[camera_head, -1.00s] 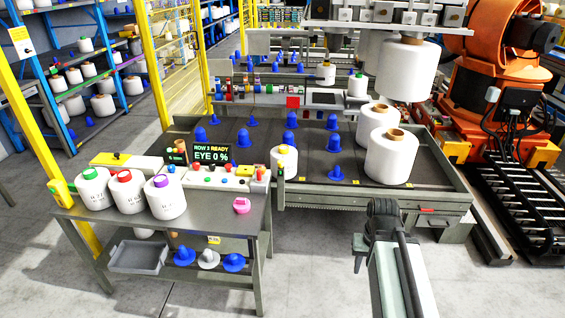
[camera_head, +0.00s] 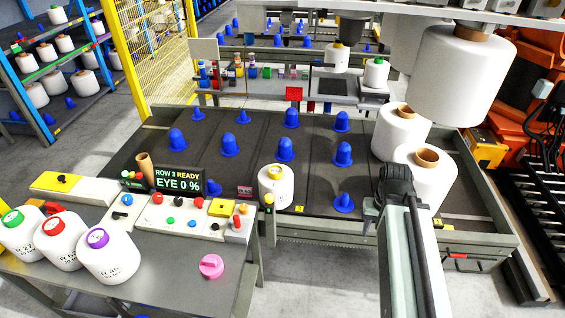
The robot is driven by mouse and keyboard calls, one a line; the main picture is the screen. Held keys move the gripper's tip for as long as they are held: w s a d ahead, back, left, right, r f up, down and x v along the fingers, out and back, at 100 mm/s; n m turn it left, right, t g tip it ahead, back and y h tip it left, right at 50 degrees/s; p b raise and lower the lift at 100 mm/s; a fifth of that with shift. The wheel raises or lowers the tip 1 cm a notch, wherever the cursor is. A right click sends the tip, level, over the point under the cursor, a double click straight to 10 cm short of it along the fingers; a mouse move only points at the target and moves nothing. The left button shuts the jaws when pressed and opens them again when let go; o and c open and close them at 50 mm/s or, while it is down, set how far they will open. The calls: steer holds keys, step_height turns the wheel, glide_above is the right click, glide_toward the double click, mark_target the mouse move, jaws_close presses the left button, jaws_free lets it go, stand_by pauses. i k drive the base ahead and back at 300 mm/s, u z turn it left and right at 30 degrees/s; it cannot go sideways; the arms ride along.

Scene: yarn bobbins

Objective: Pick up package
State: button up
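Several white yarn packages are in view; I cannot tell which one the task means. A small package (camera_head: 276,187) with a yellowish core top stands at the front edge of the dark machine bed (camera_head: 310,200). Two large packages with brown cores stand on the bed's right side, one behind (camera_head: 398,133) and one in front (camera_head: 432,180). Another large package (camera_head: 460,80) hangs above them. My arm reaches in from the bottom right, and my dark gripper (camera_head: 393,183) appears in front of the nearer large package, partly overlapping it. Its fingers are not clear.
A grey side table (camera_head: 180,270) at left holds packages with green (camera_head: 18,235), red (camera_head: 60,240) and purple (camera_head: 108,258) tops, a pink object (camera_head: 211,266) and a control panel (camera_head: 190,218). Blue cones (camera_head: 285,150) stand across the bed. An orange robot (camera_head: 525,110) is at right.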

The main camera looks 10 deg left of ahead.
mark_target(277, 179)
steer(key=i, duration=1.45)
steer(key=u, duration=3.6)
